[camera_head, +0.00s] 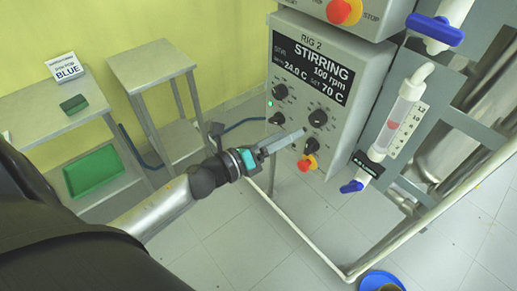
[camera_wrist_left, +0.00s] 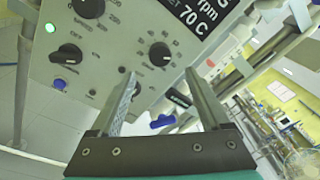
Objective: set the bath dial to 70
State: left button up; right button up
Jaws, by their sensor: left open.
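The grey RIG 2 control box (camera_head: 295,60) has a black display (camera_head: 312,70) reading STIRRING, 100 rpm, 24.0 C and SET 70 C. Below it are several black dials: an upper left dial (camera_head: 280,91), a lower left dial (camera_head: 278,118) and a right dial (camera_head: 318,117). Dial labels are too small to tell which is the bath dial. My left gripper (camera_head: 301,134) is open and empty, just below the right dial. In the left wrist view, a black dial (camera_wrist_left: 160,54) shows between and beyond the fingertips, with no visible contact. My right gripper is not in view.
A red and yellow knob (camera_head: 307,163) sits low on the box, close to my left fingers; a red stop button (camera_head: 343,11) is above. A glass vessel with blue taps (camera_head: 352,186) hangs at the right. Tables stand left. A blue bowl (camera_head: 382,281) is on the floor.

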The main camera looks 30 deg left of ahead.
pick_arm(q)
jog(key=v, duration=0.7)
jog(key=shift+b, duration=0.35)
jog(key=s+a+f+n+g+y+b, duration=0.1)
jog(key=s+a+f+n+g+y, duration=0.1)
jog(key=f+n, duration=0.6)
jog(key=s+a+f+n+g+y, duration=0.1)
jog(key=s+a+f+n+y, duration=0.2)
jog(key=f, duration=0.9)
jog(key=s+a+f+n+g+y+b, duration=0.1)
jog(key=s+f+n+g+y, duration=0.1)
jog(key=f+n, duration=0.6)
jog(key=s+d+f+n+g, duration=0.4)
jog(key=s+f, duration=0.6)
jog(key=s, duration=0.3)
jog(key=s+d+f+n+g, duration=0.4)
jog(key=s+f+n+g, duration=0.2)
jog(key=s+f, duration=0.5)
jog(key=shift+s+d+n+y+b, duration=0.25)
jog(key=shift+s+n+b, duration=0.2)
jog(key=shift+s, duration=0.55)
jog(key=shift+f, duration=0.15)
